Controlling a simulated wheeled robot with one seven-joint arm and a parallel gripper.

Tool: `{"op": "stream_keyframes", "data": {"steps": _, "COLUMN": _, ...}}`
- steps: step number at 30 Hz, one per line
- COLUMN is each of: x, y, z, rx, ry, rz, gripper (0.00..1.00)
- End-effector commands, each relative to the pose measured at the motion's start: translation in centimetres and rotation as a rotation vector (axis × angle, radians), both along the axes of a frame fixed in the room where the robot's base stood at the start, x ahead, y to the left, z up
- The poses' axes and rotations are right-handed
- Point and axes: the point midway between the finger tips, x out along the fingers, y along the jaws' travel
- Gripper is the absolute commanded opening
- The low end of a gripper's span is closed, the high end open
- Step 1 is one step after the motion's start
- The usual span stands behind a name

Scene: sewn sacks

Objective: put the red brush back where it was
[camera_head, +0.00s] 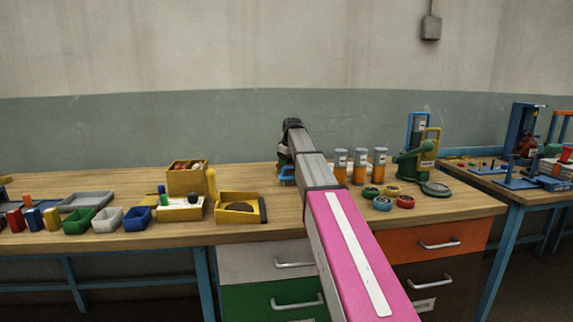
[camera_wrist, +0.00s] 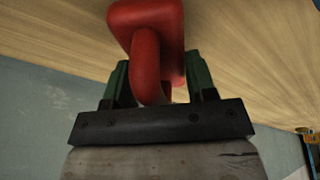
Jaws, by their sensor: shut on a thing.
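My gripper (camera_wrist: 158,78) has its two green fingers closed on a red object in the wrist view. This is the red brush (camera_wrist: 146,28), with a thick rounded red part between the fingers and a wider red block beyond. No bristles show. In the head view my gripper is mostly hidden by my arm, near the back of the wooden bench (camera_head: 285,222), and the brush cannot be made out.
Several orange-filled tubes (camera_head: 360,166) stand just right of my arm, with small red and green round pieces (camera_head: 381,203) before them and a green press (camera_head: 414,158) beyond. A yellow tray (camera_head: 237,207) and yellow box (camera_head: 187,181) stand left. Small coloured bins (camera_head: 92,221) line the left end.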

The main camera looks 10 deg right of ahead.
Motion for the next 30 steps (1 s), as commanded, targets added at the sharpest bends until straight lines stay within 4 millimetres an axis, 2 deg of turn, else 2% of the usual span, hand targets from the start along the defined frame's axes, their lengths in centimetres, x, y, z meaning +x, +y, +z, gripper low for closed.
{"op": "stream_keyframes", "data": {"steps": 11, "x": 0.0, "y": 0.0, "z": -0.6, "rx": 0.000, "ry": 0.000, "rz": 0.000, "gripper": 0.26}}
{"op": "stream_keyframes", "data": {"steps": 12, "x": 0.0, "y": 0.0, "z": -0.6, "rx": 0.000, "ry": 0.000, "rz": 0.000, "gripper": 0.61}}
{"op": "stream_keyframes", "data": {"steps": 14, "x": 0.0, "y": 0.0, "z": -0.6, "rx": 0.000, "ry": 0.000, "rz": 0.000, "gripper": 0.77}}
{"op": "stream_keyframes", "data": {"steps": 23, "x": 0.0, "y": 0.0, "z": -0.4, "rx": 0.000, "ry": 0.000, "rz": 0.000, "gripper": 0.77}}
{"op": "stream_keyframes", "data": {"steps": 26, "x": -0.1, "y": -0.1, "z": 0.2, "rx": 0.000, "ry": -0.001, "rz": 0.000, "gripper": 0.77}}
{"op": "stream_keyframes", "data": {"steps": 30, "x": -0.6, "y": -0.3, "z": 2.2, "rx": -0.001, "ry": -0.002, "rz": 0.000, "gripper": 0.77}}
